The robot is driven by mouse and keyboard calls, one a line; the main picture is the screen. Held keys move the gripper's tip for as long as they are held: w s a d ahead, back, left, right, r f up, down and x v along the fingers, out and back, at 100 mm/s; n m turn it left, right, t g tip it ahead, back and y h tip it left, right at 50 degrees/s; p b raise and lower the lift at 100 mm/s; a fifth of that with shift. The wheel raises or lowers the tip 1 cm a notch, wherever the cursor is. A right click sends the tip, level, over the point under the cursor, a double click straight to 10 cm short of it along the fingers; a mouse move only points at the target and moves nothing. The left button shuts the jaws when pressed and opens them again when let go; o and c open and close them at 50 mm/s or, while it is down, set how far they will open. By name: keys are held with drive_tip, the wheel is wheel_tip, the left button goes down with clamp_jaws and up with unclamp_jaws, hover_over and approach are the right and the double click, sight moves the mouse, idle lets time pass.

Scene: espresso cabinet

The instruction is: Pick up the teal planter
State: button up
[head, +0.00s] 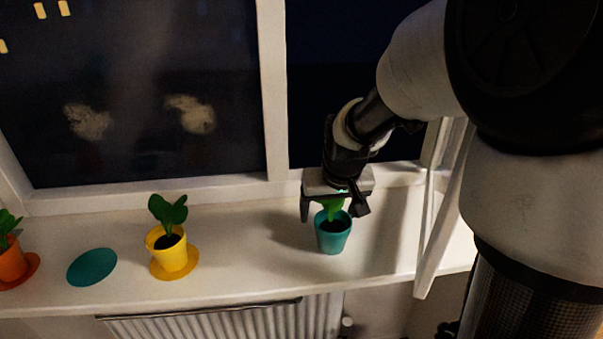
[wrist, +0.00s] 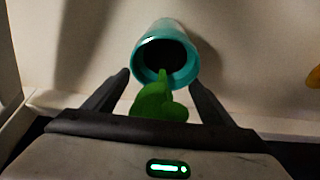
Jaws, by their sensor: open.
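The teal planter (head: 332,236) stands upright on the windowsill in the head view, with a green plant in it. My gripper (head: 334,213) is right above it, fingers pointing down, one to each side of the plant. In the wrist view the planter's teal rim (wrist: 146,76) and dark soil show ahead of the fingertips, and the green leaves (wrist: 158,103) lie between the fingers. My gripper (wrist: 160,78) is open and holds nothing. I cannot tell whether a finger touches the planter.
A yellow planter (head: 172,258) stands on a yellow saucer to the left. A bare teal disc (head: 92,267) lies farther left, then an orange planter (head: 12,262) at the edge. The window frame (head: 275,90) rises behind. A white upright panel (head: 443,215) stands at the right. A radiator (head: 215,322) is below.

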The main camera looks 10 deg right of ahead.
drive_tip(key=shift+x, duration=0.75)
drive_tip(key=c, duration=1.2)
drive_tip(key=shift+c, duration=1.3)
drive_tip(key=shift+r, duration=0.2)
